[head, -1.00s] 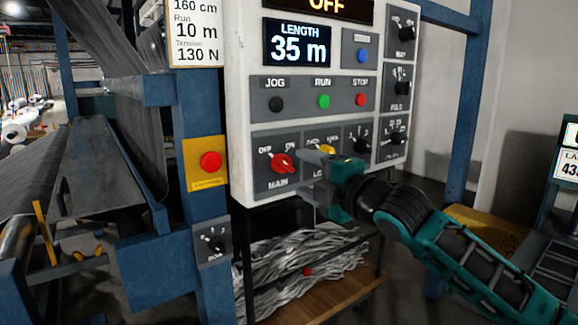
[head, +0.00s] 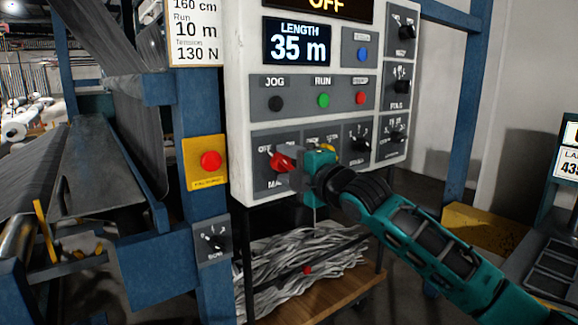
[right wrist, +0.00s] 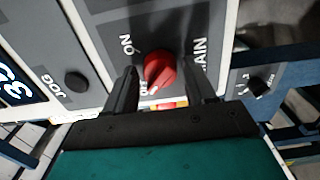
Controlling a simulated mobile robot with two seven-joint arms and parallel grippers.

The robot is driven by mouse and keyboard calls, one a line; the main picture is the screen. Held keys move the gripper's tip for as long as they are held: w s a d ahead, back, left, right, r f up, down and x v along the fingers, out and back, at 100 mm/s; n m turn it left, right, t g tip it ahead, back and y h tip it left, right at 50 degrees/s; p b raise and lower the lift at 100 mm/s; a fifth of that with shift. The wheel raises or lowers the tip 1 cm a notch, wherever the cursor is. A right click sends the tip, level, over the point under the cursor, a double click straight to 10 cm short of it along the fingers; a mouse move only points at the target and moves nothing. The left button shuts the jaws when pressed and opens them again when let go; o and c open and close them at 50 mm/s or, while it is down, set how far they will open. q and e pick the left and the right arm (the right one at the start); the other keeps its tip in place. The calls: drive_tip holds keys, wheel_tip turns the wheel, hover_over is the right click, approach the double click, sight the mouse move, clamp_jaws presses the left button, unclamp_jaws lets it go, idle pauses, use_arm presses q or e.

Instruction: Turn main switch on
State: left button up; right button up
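The main switch is a red rotary knob (head: 281,162) at the lower left of the white control panel (head: 240,110). In the right wrist view the red knob (right wrist: 160,70) lies between the fingertips, its white mark on the OFF side, away from the ON label. My right gripper (head: 291,168) is at the knob in the head view, covering part of its label. In the right wrist view its fingers (right wrist: 163,74) are spread, with a gap on each side of the knob. My left gripper is not in view.
Black knobs and the green RUN button (head: 323,100) are on the same panel. The top display (head: 325,5) reads OFF. A red button on a yellow plate (head: 192,173) is on the blue post at left.

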drive_tip(key=c, duration=0.8)
